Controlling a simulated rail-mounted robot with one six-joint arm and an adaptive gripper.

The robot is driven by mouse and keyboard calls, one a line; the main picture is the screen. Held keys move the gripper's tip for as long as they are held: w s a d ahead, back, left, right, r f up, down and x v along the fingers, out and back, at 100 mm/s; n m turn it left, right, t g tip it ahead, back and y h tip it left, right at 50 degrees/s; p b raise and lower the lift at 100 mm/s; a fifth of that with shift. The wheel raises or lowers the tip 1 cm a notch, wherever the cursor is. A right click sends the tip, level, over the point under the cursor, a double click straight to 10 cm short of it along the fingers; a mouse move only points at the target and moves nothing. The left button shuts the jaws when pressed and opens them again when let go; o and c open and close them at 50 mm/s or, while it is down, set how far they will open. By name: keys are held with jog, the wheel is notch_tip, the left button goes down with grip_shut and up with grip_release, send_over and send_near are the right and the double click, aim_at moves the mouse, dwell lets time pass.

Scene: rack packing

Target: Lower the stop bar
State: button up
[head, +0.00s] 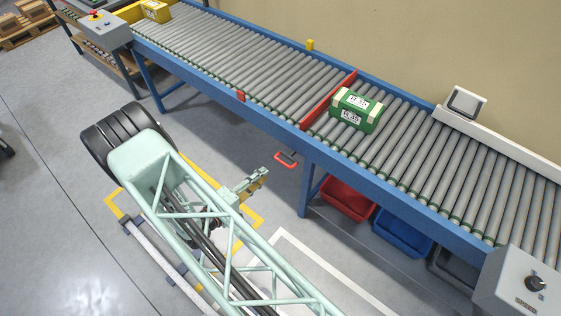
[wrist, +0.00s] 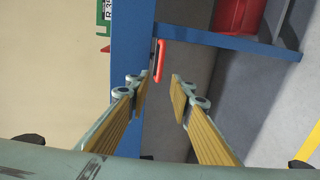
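The red stop bar (head: 326,100) stands up across the rollers of the conveyor in the head view. A red handle (head: 286,159) sticks out from the near side of the conveyor, below the bar. It also shows in the wrist view (wrist: 159,61), beyond the fingertips and close to the blue frame. My gripper (head: 265,176) is open and empty, a little short of the handle and to its left in the head view. In the wrist view, my gripper's fingers (wrist: 158,86) are apart, with the handle roughly in line with the gap between them.
A green box (head: 347,116) sits on the rollers just right of the bar. The blue conveyor side rail (head: 200,80) and a leg (head: 306,188) stand near my gripper. Red (head: 347,200) and blue (head: 402,232) bins lie under the conveyor. A yellow box (head: 156,11) is far left.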

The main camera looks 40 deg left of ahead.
aim_at(281, 161)
jog(key=shift+b+x, duration=0.4)
jog(key=shift+x, duration=5.9)
grip_shut()
